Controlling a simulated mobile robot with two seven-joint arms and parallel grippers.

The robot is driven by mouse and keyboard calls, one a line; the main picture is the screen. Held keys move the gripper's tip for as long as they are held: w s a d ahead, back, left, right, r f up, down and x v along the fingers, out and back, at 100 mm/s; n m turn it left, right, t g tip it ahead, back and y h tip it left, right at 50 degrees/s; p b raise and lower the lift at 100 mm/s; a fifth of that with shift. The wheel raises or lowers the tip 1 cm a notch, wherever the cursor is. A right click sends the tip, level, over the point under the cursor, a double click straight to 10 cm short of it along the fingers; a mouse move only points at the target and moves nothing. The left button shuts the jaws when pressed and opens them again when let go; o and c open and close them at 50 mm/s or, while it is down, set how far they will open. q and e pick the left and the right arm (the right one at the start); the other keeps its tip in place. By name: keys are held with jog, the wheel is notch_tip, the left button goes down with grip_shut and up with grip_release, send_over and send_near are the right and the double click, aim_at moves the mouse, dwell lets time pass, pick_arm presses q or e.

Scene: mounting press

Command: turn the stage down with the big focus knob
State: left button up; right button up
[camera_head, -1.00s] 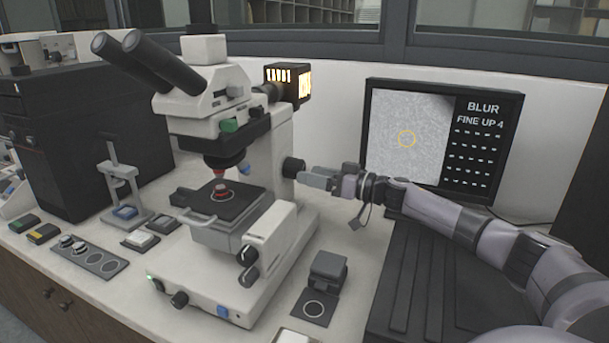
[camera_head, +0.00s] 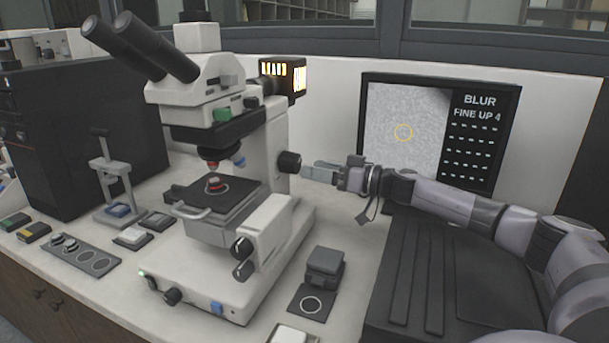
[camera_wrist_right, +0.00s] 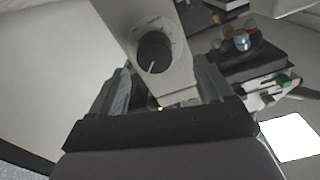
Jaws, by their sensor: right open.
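The microscope (camera_head: 225,292) stands on the bench with its black stage (camera_head: 240,190) below the objective; a small red-ringed sample (camera_head: 215,184) sits on the stage. A dark knob (camera_head: 289,162) sticks out of the column's right side. Two more dark knobs, an upper one (camera_head: 243,247) and a lower one (camera_head: 243,270), sit on the lower housing. I cannot tell for certain which is the big focus knob. My right gripper (camera_head: 308,171) is open and empty just right of the column knob. In the right wrist view, a knob with a white line (camera_wrist_right: 154,52) shows between the spread fingers, apparently untouched. My left gripper is not in view.
The monitor (camera_head: 405,125) behind my right arm reads "BLUR" and "FINE UP 4". A grey block (camera_head: 325,265) and a ringed pad (camera_head: 311,304) lie right of the microscope base. A dark ridged unit (camera_head: 415,270) lies under my right arm.

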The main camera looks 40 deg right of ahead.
aim_at(298, 166)
jog(key=shift+f+b, duration=0.2)
jog(key=shift+b, duration=0.9)
jog(key=shift+w+d+r+b, duration=0.15)
jog(key=shift+w+d+b, duration=0.1)
jog(key=shift+b, duration=0.15)
jog(key=shift+p+x, duration=0.5)
jog(key=shift+x, duration=2.6)
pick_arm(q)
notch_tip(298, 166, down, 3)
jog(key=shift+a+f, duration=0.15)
pick_arm(e)
jog(key=c, duration=1)
